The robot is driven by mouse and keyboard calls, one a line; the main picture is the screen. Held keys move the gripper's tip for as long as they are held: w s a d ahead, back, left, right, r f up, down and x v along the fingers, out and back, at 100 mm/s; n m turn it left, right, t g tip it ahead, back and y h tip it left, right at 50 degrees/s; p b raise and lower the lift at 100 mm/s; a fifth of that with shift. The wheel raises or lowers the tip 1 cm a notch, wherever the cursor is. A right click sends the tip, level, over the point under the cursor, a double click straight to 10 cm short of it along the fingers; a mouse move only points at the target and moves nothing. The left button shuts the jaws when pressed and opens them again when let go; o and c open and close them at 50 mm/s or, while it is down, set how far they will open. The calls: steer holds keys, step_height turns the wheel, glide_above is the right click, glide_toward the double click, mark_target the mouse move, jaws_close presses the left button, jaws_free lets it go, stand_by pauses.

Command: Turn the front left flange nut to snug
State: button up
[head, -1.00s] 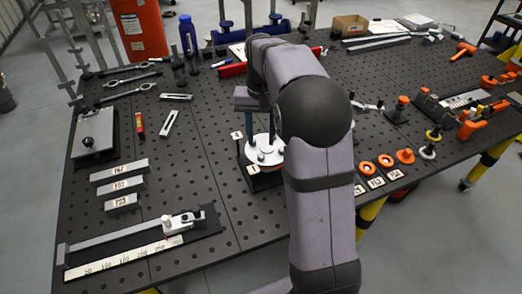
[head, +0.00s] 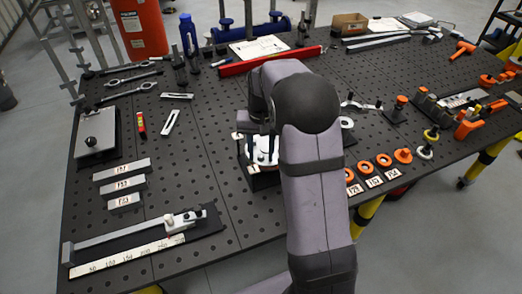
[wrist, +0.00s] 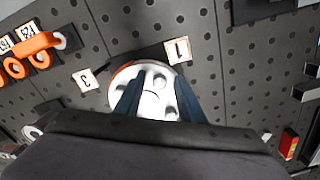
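The flange (wrist: 153,104) is a pale round plate with dark holes and an orange edge beneath it, in the upper middle of the wrist view. It also shows in the head view (head: 262,152), partly behind my arm. My gripper (wrist: 159,82) points down over the flange, its two dark blue fingers apart. The flange face shows between them, with nothing clearly held. I cannot tell whether the fingertips touch the plate. The individual nuts are too small or hidden to make out. Tags marked C (wrist: 86,79) and L (wrist: 178,51) lie beside the flange.
Orange rings (head: 384,160) with number tags lie right of my arm. Grey bars (head: 122,175) and a ruler fixture (head: 135,245) lie on the left. A red bar (head: 235,66) lies behind my arm. The perforated bench (head: 185,160) is clear left of the flange.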

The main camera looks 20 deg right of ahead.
jaws_close()
steer(key=shift+m, duration=0.4)
steer(key=shift+w+a+m+p, duration=0.15)
steer(key=shift+m+p, duration=0.35)
steer(key=shift+m, duration=2.2)
jaws_free()
